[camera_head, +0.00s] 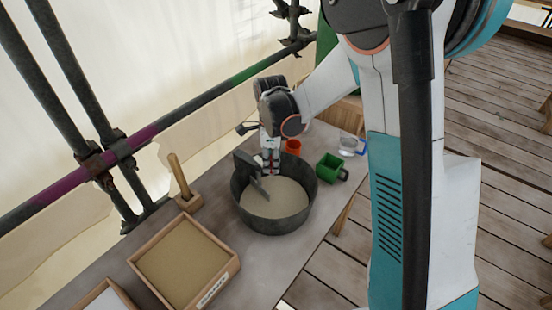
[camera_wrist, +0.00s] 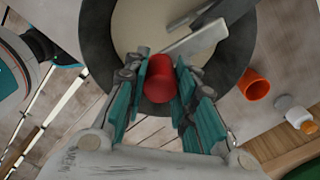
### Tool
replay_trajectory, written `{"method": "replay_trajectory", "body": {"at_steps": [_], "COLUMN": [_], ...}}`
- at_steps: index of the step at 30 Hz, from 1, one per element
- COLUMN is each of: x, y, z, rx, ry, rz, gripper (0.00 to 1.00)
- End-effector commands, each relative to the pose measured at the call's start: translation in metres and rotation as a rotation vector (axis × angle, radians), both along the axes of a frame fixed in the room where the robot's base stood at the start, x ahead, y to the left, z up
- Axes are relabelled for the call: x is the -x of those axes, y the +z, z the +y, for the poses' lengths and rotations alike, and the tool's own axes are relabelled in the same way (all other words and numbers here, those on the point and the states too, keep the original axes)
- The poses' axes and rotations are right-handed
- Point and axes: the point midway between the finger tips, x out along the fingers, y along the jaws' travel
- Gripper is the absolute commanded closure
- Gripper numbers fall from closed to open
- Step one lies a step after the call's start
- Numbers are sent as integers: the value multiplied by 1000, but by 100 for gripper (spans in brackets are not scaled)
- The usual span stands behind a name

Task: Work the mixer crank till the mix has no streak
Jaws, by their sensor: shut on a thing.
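The mixer tub (camera_head: 278,226) is a dark round pan on the grey bench, holding a pale beige mix (camera_head: 280,199). The mix looks even in the head view, but part of it is hidden behind the paddle and my gripper. A grey paddle (camera_head: 247,164) stands in the tub at its back left. In the wrist view the tub's rim (camera_wrist: 98,38) curves round the mix, with the flat grey crank arm (camera_wrist: 197,38) across it. My gripper (camera_wrist: 160,75) is shut on the red crank knob (camera_wrist: 161,82), over the tub's rim. It also shows in the head view (camera_head: 270,170).
An orange cup (camera_head: 293,146), a green cup (camera_head: 329,167) and a clear jug (camera_head: 350,146) stand behind and right of the tub. A wooden-framed sand tray (camera_head: 226,277) and a wooden-handled tool (camera_head: 180,178) are at left. Scaffold poles (camera_head: 160,131) run along the back.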

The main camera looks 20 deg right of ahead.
Motion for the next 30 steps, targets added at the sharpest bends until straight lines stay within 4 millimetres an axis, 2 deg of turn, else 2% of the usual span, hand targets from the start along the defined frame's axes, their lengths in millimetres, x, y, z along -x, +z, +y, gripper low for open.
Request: {"method": "replay_trajectory", "body": {"at_steps": [6,15,30], "x": [4,6,6], "y": [0,0,0], "z": [14,25,30], "rx": [0,0,-1], "ry": [-175,-338,-403], "rz": [0,0,-1], "gripper": [100,100,100]}}
